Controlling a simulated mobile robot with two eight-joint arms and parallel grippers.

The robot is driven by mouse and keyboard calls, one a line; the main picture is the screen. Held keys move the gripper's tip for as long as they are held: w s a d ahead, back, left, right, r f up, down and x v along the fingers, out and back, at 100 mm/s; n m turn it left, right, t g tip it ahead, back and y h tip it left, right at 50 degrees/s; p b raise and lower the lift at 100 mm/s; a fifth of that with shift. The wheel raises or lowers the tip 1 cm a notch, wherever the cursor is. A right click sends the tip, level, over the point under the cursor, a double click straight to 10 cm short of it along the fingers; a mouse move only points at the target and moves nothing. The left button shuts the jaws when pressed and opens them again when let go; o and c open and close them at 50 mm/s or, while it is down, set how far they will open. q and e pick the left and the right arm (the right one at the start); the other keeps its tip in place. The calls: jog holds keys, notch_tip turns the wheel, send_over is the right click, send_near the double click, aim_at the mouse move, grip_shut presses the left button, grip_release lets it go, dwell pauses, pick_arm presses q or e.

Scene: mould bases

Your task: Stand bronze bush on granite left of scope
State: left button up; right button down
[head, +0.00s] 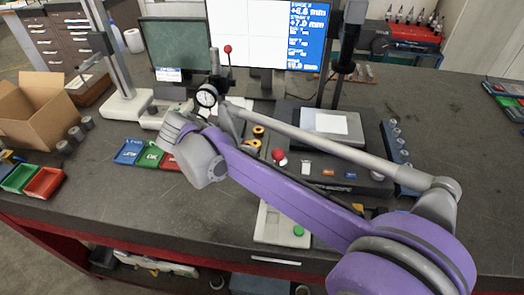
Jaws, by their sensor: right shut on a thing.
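My right arm crosses the view from the lower right. My right gripper (178,127) is at its far end, above the bench, left of the dial gauge (207,97). Its fingers are shut, but the thing between them is hidden or too small to make out. Two orange-bronze rings (258,131) show just past my arm; I cannot tell whether either is the bronze bush. The scope (325,122) has a dark base, a column and a pale stage, and stands right of the rings. My arm partly covers its base. I cannot clearly make out the granite. My left gripper is not in view.
More small bins (42,182) and a cardboard box (38,108) are at the far left. A height stand (125,104) and monitors (175,45) are behind.

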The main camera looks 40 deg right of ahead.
notch_tip(320, 180, down, 7)
jog(key=shift+w+r+b, duration=0.15)
jog(key=shift+r+b, duration=0.05)
jog(key=shift+b, duration=0.1)
jog(key=shift+f, duration=2.2)
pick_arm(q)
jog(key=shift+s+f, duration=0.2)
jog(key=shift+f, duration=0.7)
pick_arm(e)
jog(key=c, duration=0.6)
grip_release()
jog(key=shift+f, duration=0.1)
jog(key=shift+c, duration=0.2)
jog(key=shift+r, duration=0.2)
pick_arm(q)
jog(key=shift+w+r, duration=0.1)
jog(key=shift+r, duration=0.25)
pick_arm(e)
jog(key=v, duration=1.1)
jog(key=shift+a+r, duration=0.25)
jog(key=shift+a, duration=0.1)
